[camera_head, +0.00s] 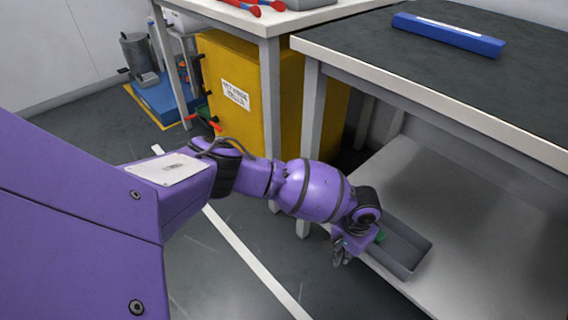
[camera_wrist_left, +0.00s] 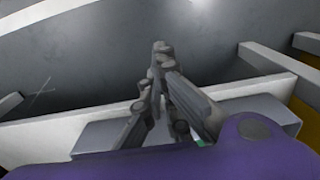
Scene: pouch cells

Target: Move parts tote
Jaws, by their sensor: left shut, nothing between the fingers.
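A small green thing (camera_head: 380,236) shows at the tote's near side, partly hidden by my wrist. My left gripper (camera_head: 341,257) points down beside the tote's left end, at the shelf edge. In the left wrist view its fingers (camera_wrist_left: 160,50) are closed together and empty, with the grey tote (camera_wrist_left: 100,138) behind them. Whether the fingers touch the tote I cannot tell. My right gripper is not in view.
A blue case (camera_head: 448,35) lies on the workbench top (camera_head: 390,60). A yellow cabinet (camera_head: 235,125) stands under the neighbouring table. Table legs (camera_head: 312,130) stand close to my left arm. The shelf right of the tote is clear.

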